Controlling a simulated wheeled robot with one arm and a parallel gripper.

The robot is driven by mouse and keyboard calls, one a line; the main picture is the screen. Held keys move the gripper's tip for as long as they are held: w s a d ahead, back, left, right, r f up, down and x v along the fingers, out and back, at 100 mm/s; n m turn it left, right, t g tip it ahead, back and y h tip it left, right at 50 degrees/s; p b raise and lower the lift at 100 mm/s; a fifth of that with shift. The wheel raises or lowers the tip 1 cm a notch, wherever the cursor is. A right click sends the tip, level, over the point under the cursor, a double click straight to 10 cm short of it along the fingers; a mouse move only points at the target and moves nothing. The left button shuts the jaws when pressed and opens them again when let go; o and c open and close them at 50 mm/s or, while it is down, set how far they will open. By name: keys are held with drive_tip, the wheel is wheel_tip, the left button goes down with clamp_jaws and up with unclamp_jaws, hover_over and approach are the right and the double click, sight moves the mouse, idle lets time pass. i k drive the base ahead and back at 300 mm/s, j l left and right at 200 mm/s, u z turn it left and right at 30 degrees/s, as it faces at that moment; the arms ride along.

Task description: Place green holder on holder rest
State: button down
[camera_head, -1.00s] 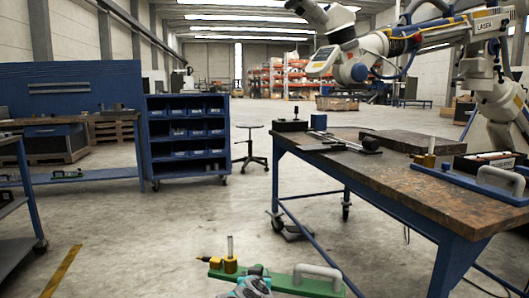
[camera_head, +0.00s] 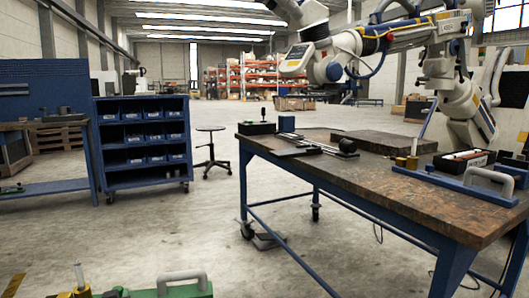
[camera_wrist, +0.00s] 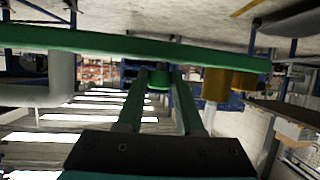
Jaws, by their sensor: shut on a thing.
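The green holder (camera_head: 186,290) is a long green bar with a pale arched handle and brass fittings. It shows at the bottom left of the head view, partly cut off by the frame edge. In the wrist view the green holder (camera_wrist: 120,43) runs across the top, handle at left and brass piece at right. My gripper (camera_wrist: 160,78) is shut on the bar, between handle and brass piece. In the head view only a little of my gripper (camera_head: 117,292) shows. The holder is in the air, left of the workbench. I cannot tell which thing is the holder rest.
A workbench (camera_head: 400,188) stands at right, with a blue holder (camera_head: 450,183), a black-and-white tray (camera_head: 463,161), a dark plate (camera_head: 385,142) and tools. A blue bin rack (camera_head: 145,175) and a stool (camera_head: 210,150) stand behind. Open floor lies left of the workbench.

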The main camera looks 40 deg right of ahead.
sight(285, 151)
drive_tip(key=i, duration=3.6)
drive_tip(key=i+j+z, duration=0.1)
drive_tip(key=i, duration=1.75)
drive_tip(key=i+z, duration=0.15)
drive_tip(key=z, duration=3.9)
drive_tip(key=i+z, duration=0.1)
drive_tip(key=i, duration=0.1)
